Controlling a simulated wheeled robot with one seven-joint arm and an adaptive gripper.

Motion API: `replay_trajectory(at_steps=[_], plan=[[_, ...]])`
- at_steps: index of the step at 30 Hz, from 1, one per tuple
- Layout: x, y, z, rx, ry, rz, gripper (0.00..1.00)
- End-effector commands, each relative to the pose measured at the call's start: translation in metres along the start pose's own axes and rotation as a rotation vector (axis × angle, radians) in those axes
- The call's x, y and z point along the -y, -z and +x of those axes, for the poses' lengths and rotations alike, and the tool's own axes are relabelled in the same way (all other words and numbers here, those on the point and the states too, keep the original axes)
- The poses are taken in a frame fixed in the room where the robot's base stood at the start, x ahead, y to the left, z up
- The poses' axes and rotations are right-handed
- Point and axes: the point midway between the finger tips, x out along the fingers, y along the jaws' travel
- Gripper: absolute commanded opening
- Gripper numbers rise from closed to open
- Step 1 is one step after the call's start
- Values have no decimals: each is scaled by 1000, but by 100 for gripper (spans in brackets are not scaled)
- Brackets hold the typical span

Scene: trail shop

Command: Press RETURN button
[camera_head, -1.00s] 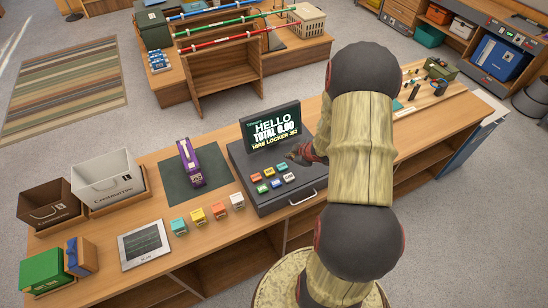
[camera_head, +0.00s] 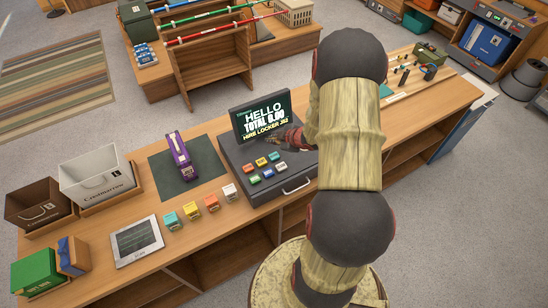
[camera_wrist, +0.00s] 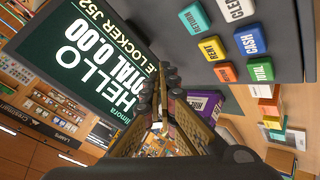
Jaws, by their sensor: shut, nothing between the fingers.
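The RETURN button is a teal key (camera_head: 274,156) at the far right of the back row of keys on the dark till. In the wrist view the RETURN key (camera_wrist: 195,18) is at the top, its label readable. My gripper (camera_head: 287,141) is shut and empty. It is just behind and to the right of the RETURN key, beside the screen, apparently above the till. In the wrist view the shut fingertips (camera_wrist: 168,75) lie between the screen and the keys, apart from the RETURN key.
The till screen (camera_head: 262,117) stands upright close to my gripper and reads HELLO, TOTAL 0.00. Yellow RENT (camera_wrist: 212,48), blue CASH (camera_wrist: 249,40), green TOTAL (camera_wrist: 260,69) and other keys surround RETURN.

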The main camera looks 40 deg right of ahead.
Motion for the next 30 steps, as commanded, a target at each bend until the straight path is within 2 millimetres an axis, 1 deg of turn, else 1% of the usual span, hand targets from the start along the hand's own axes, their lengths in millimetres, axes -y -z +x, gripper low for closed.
replay_trajectory(at_steps=[1, 9, 15, 19, 30], plan=[[6, -5, 7, 0, 1, 0, 0], [24, -24, 33, 0, 1, 1, 0], [34, -34, 47, 0, 0, 1, 0], [37, -37, 50, 0, 0, 1, 0], [36, -36, 50, 0, 0, 1, 0]])
